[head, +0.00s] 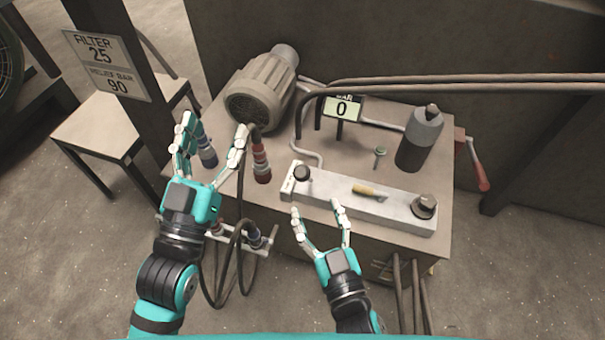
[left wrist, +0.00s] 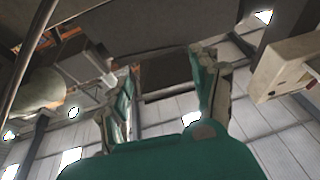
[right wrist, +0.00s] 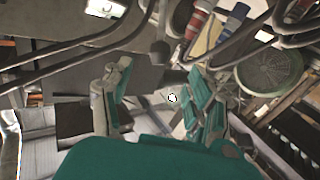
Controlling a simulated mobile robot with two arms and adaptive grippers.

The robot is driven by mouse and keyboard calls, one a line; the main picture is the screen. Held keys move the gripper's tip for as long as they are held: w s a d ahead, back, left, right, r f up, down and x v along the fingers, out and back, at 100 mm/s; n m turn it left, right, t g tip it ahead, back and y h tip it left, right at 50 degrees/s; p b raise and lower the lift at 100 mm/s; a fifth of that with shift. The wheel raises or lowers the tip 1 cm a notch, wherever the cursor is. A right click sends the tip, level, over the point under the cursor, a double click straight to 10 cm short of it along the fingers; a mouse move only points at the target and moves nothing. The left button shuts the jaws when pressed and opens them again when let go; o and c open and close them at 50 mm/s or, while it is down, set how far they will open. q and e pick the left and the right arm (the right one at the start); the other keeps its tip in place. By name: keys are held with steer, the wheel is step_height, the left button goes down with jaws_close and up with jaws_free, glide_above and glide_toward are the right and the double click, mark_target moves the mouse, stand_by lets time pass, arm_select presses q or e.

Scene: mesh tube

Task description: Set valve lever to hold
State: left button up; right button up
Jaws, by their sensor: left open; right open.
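A tan-handled piece (head: 365,189) lies on the pale metal block (head: 325,188) on the bench. A red-handled lever (head: 477,165) hangs down at the bench's right side. I cannot tell for sure which is the valve lever, and no "hold" mark can be read. My left gripper (head: 214,127) is open and empty over the bench's left end, left of a red-banded hose coupling (head: 261,160). My right gripper (head: 316,207) is open and empty at the bench's front edge, in front of the block and apart from both handles.
A motor (head: 262,92), a gauge reading 0 (head: 342,108) and a grey cylinder (head: 419,140) stand on the bench. Dark knobs rise at both ends of the block. Hoses hang at the front left, and pipes cross behind. A sign post (head: 140,110) stands left.

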mark_target(305, 181)
steer(key=x, duration=1)
steer(key=shift+b, duration=0.35)
arm_select(q)
steer(key=r+t, duration=0.1)
steer(key=s+r+t, duration=0.1)
steer(key=shift+s+r, duration=0.2)
steer(key=shift+r, duration=0.2)
arm_select(e)
jaws_close()
